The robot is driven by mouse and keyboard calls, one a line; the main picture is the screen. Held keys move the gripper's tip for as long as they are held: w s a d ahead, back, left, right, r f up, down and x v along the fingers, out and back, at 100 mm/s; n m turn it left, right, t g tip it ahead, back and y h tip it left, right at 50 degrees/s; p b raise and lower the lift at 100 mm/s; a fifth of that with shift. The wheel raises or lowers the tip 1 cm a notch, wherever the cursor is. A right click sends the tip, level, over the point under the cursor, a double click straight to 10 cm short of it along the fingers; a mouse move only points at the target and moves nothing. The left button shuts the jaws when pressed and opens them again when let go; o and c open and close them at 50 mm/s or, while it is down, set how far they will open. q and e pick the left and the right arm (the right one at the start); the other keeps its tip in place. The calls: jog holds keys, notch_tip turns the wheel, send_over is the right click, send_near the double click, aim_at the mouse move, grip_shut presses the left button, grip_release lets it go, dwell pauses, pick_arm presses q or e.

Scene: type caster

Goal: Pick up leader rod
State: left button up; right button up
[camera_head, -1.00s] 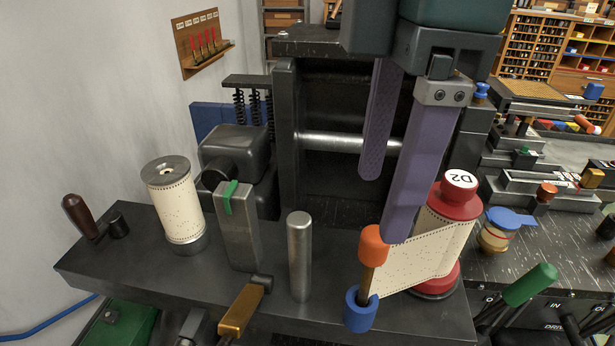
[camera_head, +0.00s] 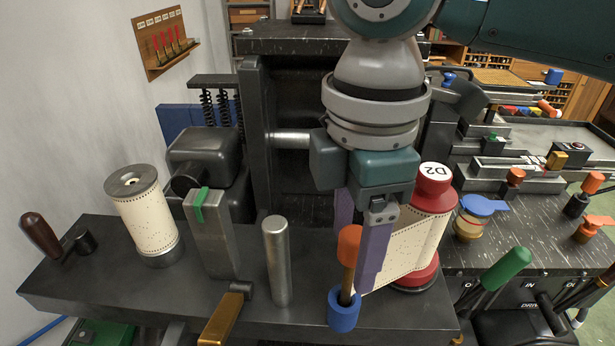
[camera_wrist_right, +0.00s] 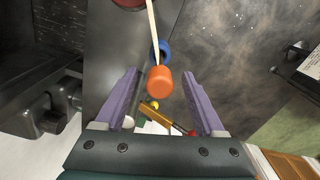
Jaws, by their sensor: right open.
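The leader rod has an orange cap (camera_head: 349,245), a thin brass shaft (camera_head: 347,284) and a blue lower end (camera_head: 343,317). It stands at the free end of a punched paper strip (camera_head: 402,248) from the red D2 spool (camera_head: 433,188). My right gripper (camera_head: 358,262) is open and pointing down close to the rod; its near finger is just right of the shaft, and its other finger is partly hidden. In the right wrist view, the orange cap (camera_wrist_right: 160,83) appears between the two open purple fingers, touching neither. My left gripper is not in view.
A paper roll (camera_head: 148,220), a grey block with a green clip (camera_head: 212,235) and a bare metal post (camera_head: 277,262) stand left of the rod on the dark bench (camera_head: 120,290). A brass handle (camera_head: 220,320) is at the front. A green-handled lever (camera_head: 505,268) is at right.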

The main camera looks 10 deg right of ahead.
grip_shut()
dwell(0.6)
